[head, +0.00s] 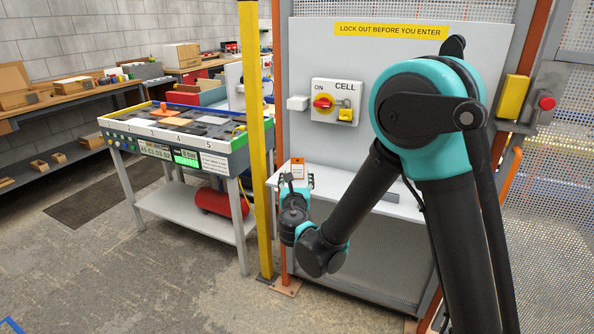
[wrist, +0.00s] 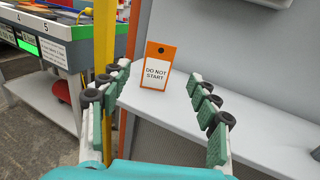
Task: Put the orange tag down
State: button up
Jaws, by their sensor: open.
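The orange tag (wrist: 157,66), with a white "DO NOT START" label and a hole near its top, stands upright on the grey-white shelf (wrist: 255,128) close to its left end. In the head view the tag (head: 297,170) shows just beyond my gripper (head: 296,182). In the wrist view my gripper (wrist: 163,98) is open, one finger on each side of the tag's line, with clear gaps between the pads and the tag. Nothing is held. Whether the tag leans on anything behind it cannot be told.
A yellow post (head: 257,130) stands just left of the shelf. Above the shelf, a panel carries a red and yellow switch with a yellow padlock (head: 345,114). A numbered workbench (head: 175,150) stands further left. The shelf right of the tag is mostly clear.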

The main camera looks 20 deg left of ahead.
jog(key=shift+v, duration=1.05)
